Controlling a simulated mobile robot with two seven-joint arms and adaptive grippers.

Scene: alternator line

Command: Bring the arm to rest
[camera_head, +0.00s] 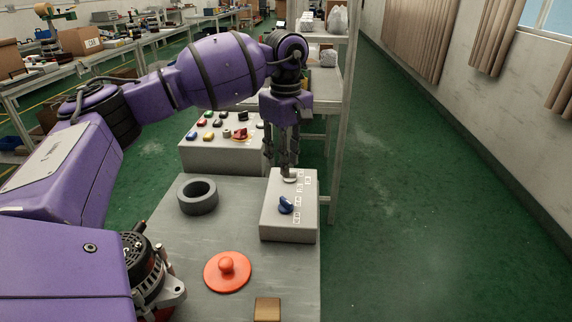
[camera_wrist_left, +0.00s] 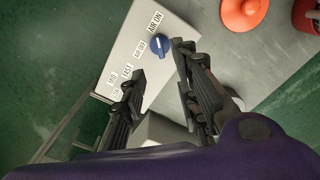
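My left arm reaches in from the left, and its gripper (camera_head: 282,168) points down above the far end of a grey control box (camera_head: 290,232). In the left wrist view the two black fingers of this gripper (camera_wrist_left: 158,64) stand apart with nothing held between them. The box carries a blue knob (camera_head: 286,205) and white labels. The knob also shows in the left wrist view (camera_wrist_left: 160,44), just beyond the fingertips, beside labels reading AIR ON and AIR OFF. A pale round part (camera_head: 290,179) on the box sits close under the fingertips; contact is unclear. My right gripper is not in view.
The grey table (camera_head: 185,246) bears a dark ring (camera_head: 197,196), an orange disc with a knob (camera_head: 228,270), a brown block (camera_head: 267,309) and an alternator (camera_head: 150,270) beside my arm. A button panel (camera_head: 222,150) and shelf post (camera_head: 342,120) stand behind. Green floor is free to the right.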

